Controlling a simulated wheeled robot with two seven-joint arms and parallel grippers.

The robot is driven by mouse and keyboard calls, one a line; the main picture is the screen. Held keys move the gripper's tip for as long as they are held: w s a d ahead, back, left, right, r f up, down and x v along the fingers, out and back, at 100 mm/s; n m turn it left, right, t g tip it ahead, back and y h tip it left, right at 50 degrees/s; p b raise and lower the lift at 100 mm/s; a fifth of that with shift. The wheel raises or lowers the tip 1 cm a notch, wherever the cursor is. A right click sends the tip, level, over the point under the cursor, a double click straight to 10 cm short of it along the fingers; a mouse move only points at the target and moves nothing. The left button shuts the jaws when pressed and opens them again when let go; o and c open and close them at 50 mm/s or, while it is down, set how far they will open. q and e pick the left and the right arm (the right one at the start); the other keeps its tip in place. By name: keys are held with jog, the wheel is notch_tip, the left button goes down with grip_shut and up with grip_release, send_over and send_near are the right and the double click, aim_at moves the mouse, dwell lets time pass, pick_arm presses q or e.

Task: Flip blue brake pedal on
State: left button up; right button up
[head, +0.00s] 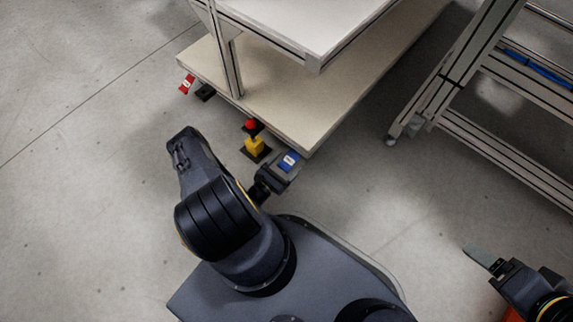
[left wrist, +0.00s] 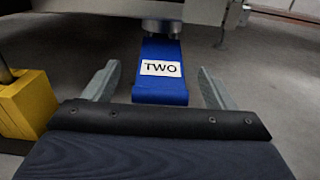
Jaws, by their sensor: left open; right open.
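The blue brake pedal (left wrist: 160,92) fills the upper middle of the left wrist view, with a white label reading "TWO". It hangs from a metal mount under the cart. In the head view the blue pedal (head: 289,161) shows at the cart's near lower corner. My left gripper (left wrist: 158,68) is open, with one finger on each side of the pedal and gaps visible on both sides. In the head view my left gripper (head: 282,170) overlaps the pedal. My right gripper (head: 482,258) is open and empty over the floor at lower right, well away from the pedal.
The cart's lower shelf (head: 275,105) is just beyond the pedal. A yellow block (head: 255,146) with a red top stands left of it, and is close at left in the wrist view (left wrist: 25,100). A red pedal (head: 187,84) is further left. A metal rack (head: 500,150) stands right.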

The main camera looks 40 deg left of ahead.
pick_arm(q)
jog(key=shift+w, duration=0.2)
jog(key=c, duration=1.3)
jog(key=shift+w+f+t, duration=0.1)
jog(key=shift+f+t, duration=0.25)
jog(key=shift+t, duration=0.35)
jog(key=shift+c, duration=0.2)
jog(key=o, duration=1.3)
jog(key=shift+o, duration=0.2)
jog(key=shift+s+a+f+p, duration=0.15)
jog(key=shift+s+p, duration=0.1)
jog(key=shift+s, duration=1.05)
jog(key=shift+s+a+f+p, duration=0.1)
jog(key=shift+s+f+p, duration=0.15)
jog(key=shift+s, duration=1)
jog(key=shift+s+a+f+p, duration=0.1)
jog(key=shift+s+p, duration=0.2)
jog(key=shift+s, duration=1)
